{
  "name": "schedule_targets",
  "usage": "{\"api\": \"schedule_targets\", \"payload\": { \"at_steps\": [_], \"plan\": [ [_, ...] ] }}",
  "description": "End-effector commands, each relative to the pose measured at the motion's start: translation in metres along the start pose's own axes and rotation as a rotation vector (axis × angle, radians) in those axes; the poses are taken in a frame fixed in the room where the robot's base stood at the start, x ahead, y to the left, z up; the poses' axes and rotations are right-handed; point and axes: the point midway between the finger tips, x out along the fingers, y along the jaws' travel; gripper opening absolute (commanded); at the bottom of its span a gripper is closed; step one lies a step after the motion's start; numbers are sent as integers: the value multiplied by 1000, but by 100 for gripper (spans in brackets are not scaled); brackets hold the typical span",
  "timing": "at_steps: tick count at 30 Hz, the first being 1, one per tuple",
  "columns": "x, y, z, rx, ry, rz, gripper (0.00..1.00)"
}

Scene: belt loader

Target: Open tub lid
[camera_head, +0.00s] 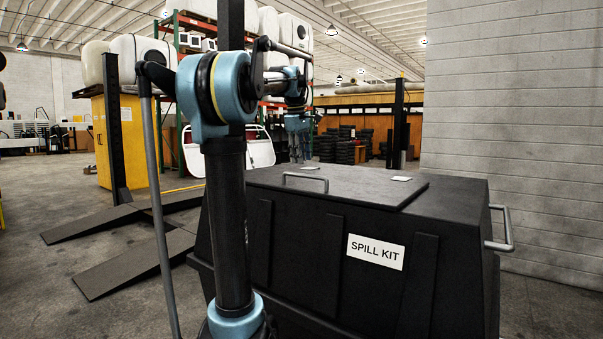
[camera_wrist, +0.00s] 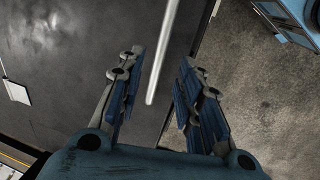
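The black tub (camera_head: 290,235) labelled SPILL KIT stands on the floor in the head view. Its flat lid (camera_head: 365,187) lies shut on top, with a grey bar handle (camera_head: 318,179) near the front edge. My gripper (camera_head: 297,155) is above the lid's left part, pointing down, partly small and dark there. In the wrist view my gripper (camera_wrist: 155,95) is open, with blue-padded fingers apart. The grey handle bar (camera_wrist: 165,50) runs between the fingers, with a gap on both sides. The dark lid also shows at left in the wrist view (camera_wrist: 80,50). I cannot tell the gripper's exact height over the handle.
A side handle (camera_head: 508,230) sticks out at the tub's right end. A white block wall (camera_head: 520,110) stands behind right. Dark ramps (camera_head: 130,265) and a lift post (camera_head: 114,130) are at left. Open concrete floor (camera_head: 30,260) lies at far left.

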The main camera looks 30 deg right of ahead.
Motion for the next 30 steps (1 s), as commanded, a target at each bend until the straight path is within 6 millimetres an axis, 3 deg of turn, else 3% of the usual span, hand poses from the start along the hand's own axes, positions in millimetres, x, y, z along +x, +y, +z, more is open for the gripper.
{"api": "schedule_targets", "payload": {
  "at_steps": [6,12,24,28,30],
  "plan": [
    [36,0,0,0,0,0,33],
    [55,0,0,0,0,0,33],
    [61,0,0,0,0,0,33],
    [60,0,0,-1,0,0,4],
    [60,0,0,0,0,0,0]
  ]
}}
